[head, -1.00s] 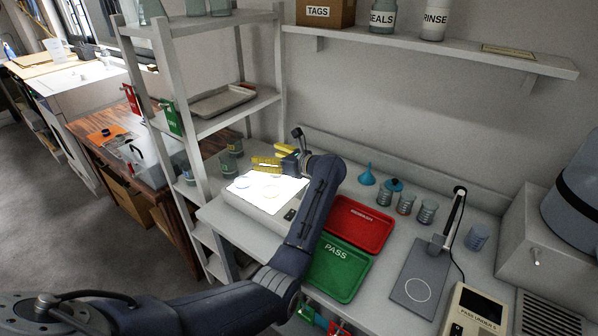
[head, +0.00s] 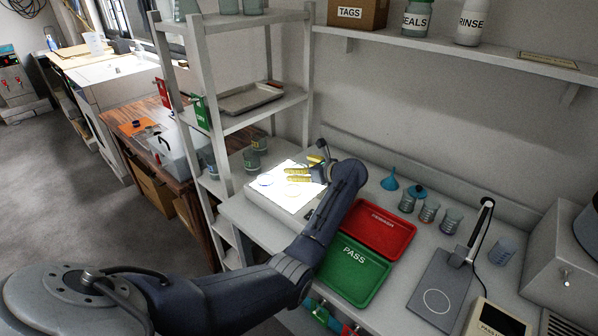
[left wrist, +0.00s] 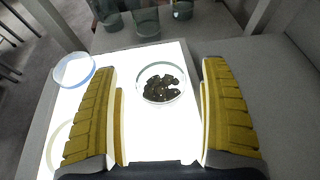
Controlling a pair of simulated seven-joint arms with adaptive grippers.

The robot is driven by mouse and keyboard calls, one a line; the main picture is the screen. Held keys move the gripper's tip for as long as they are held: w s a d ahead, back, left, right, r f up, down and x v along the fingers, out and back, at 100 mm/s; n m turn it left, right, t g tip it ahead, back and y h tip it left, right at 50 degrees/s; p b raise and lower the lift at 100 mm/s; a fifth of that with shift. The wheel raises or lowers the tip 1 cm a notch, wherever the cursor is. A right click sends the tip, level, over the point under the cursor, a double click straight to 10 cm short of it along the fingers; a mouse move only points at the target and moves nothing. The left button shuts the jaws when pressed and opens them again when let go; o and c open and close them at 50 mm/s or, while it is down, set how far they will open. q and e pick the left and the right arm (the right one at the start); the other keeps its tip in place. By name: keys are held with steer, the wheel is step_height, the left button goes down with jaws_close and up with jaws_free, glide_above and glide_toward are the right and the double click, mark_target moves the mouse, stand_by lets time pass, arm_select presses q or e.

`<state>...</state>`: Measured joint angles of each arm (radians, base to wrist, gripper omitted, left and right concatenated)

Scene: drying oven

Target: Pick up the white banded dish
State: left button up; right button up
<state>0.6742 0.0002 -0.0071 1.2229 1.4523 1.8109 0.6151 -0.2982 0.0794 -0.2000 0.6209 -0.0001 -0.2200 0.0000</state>
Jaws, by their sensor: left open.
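My left gripper (head: 286,175) is over the lit white panel (head: 283,209), its yellow fingers spread. In the left wrist view the open fingers (left wrist: 156,66) stand either side of a round clear dish with a pale, whitish rim (left wrist: 161,101), which holds dark granules. Both fingers look apart from it. A blue-banded dish (left wrist: 74,70) lies left of the left finger. A dish with a yellowish rim (left wrist: 58,150) is partly hidden by that finger. In the head view the dish between the fingers cannot be made out. My right gripper is in neither current view.
Several grey-green jars (left wrist: 147,22) stand beyond the panel. A red tray (head: 378,230) and a green PASS tray (head: 352,272) lie to its right. A shelf rack upright (head: 308,90) rises behind the panel. Bottles and a blue funnel (head: 390,182) stand further right.

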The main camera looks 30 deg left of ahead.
arm_select(q)
steer(key=shift+w+a+f, duration=0.1)
steer(key=shift+a+f, duration=0.05)
steer(key=shift+a, duration=0.2)
steer(key=shift+c, duration=0.2)
steer(key=c, duration=1.2)
